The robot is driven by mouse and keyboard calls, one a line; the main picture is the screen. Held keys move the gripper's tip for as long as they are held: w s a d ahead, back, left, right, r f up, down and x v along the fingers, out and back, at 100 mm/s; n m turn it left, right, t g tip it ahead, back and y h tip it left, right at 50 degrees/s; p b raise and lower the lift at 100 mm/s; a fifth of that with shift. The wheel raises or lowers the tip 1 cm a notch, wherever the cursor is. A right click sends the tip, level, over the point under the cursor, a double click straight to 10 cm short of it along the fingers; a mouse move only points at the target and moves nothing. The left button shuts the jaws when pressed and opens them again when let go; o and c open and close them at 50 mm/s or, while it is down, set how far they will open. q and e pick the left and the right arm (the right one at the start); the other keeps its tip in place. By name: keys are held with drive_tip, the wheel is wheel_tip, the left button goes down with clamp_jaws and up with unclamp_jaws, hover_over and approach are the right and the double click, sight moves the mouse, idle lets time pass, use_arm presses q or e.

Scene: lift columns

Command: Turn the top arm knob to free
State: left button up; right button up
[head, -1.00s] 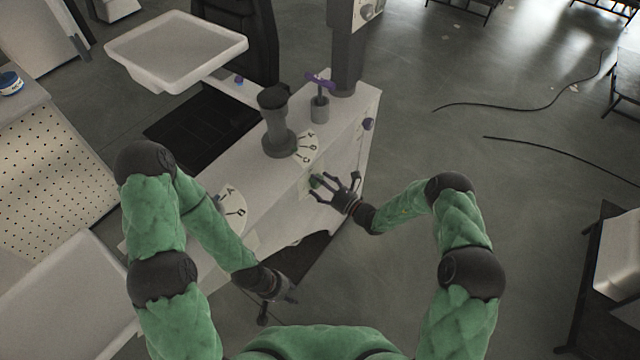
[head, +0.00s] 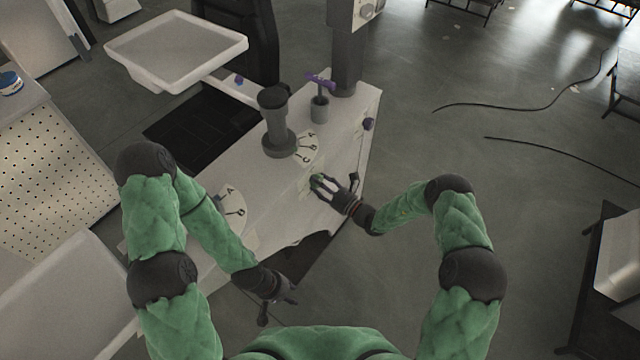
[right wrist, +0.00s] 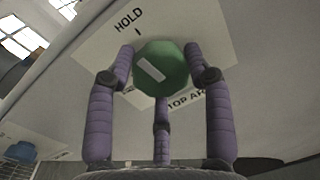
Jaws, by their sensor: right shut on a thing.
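The green top arm knob (right wrist: 163,66) with a white pointer mark fills the upper middle of the right wrist view. Its plate (right wrist: 215,28) reads HOLD with a tick above the knob; a partly covered "TOP AR" label lies below. The pointer slants toward the upper left. My right gripper (right wrist: 160,80) is shut on the knob, with fingers on both sides and one below.
A dark upright cylinder (head: 277,125) and a purple-handled part (head: 320,90) stand on the machine top. Lettered dials (head: 232,206) lie on top. Floor at the right is open, with dark cables.

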drive_tip(key=shift+n+g+y+b, duration=0.3)
drive_tip(key=shift+n+b, duration=1)
drive_tip(key=shift+n, duration=3.05)
drive_tip(key=shift+n+g+y+b, duration=0.1)
drive_tip(key=shift+n+y+b, duration=0.8)
drive_tip(key=shift+n, duration=3.45)
drive_tip(key=shift+h+b, duration=0.4)
drive_tip(key=o, duration=1.1)
drive_tip(key=shift+a, duration=0.1)
drive_tip(key=shift+o, duration=0.2)
